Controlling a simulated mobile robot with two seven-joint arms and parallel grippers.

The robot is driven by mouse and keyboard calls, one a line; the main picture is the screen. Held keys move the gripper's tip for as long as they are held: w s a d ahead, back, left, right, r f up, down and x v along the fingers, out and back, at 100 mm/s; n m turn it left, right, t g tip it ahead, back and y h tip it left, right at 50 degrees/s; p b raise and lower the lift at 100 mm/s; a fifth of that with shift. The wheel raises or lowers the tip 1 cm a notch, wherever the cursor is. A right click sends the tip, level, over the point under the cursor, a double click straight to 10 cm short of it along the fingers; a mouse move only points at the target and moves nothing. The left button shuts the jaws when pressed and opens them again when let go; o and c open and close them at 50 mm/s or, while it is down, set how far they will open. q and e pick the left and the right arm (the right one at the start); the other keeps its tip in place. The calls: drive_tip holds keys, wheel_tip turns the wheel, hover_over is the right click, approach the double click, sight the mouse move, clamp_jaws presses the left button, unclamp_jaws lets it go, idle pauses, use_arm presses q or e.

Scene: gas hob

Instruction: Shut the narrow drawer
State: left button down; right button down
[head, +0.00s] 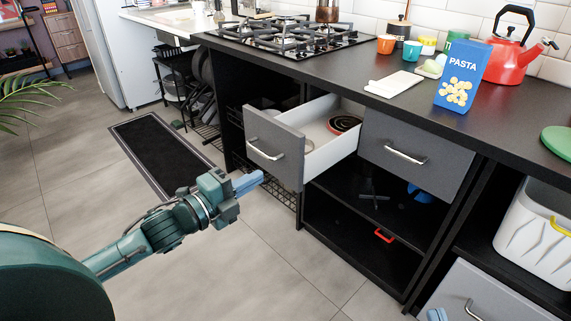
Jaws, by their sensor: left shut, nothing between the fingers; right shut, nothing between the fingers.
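The open drawer (277,142) has a grey front with a metal bar handle (266,149) and white inner walls. It is pulled well out from under the counter, left of a closed grey drawer front (416,142). A reddish-brown round dish (344,123) lies inside it. My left gripper (259,178) is shut and empty, with its pale blue fingers near the lower part of the open drawer's front. I cannot tell whether they touch it. Pale blue tips at the bottom edge appear to be my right gripper (437,314), shut, mostly out of frame.
The black counter (385,101) holds a gas hob (290,36), a blue pasta box (462,75) and a red kettle (509,58). Open shelves (345,230) lie below the drawers. A dark mat (160,150) lies on the floor at left. The tiled floor before the drawer is clear.

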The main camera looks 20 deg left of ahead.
sight(296, 156)
use_arm(q)
drive_tip(key=b+x, duration=0.1)
drive_tip(key=x, duration=0.6)
drive_tip(key=shift+w+d+b, duration=0.1)
drive_tip(key=shift+w+b, duration=0.25)
drive_tip(key=shift+b, duration=0.05)
drive_tip(key=shift+x, duration=0.9)
use_arm(e)
drive_tip(key=shift+w+a+m, duration=0.15)
drive_tip(key=shift+a+m, duration=0.05)
drive_tip(key=shift+m, duration=0.1)
use_arm(q)
drive_tip(key=shift+d, duration=0.15)
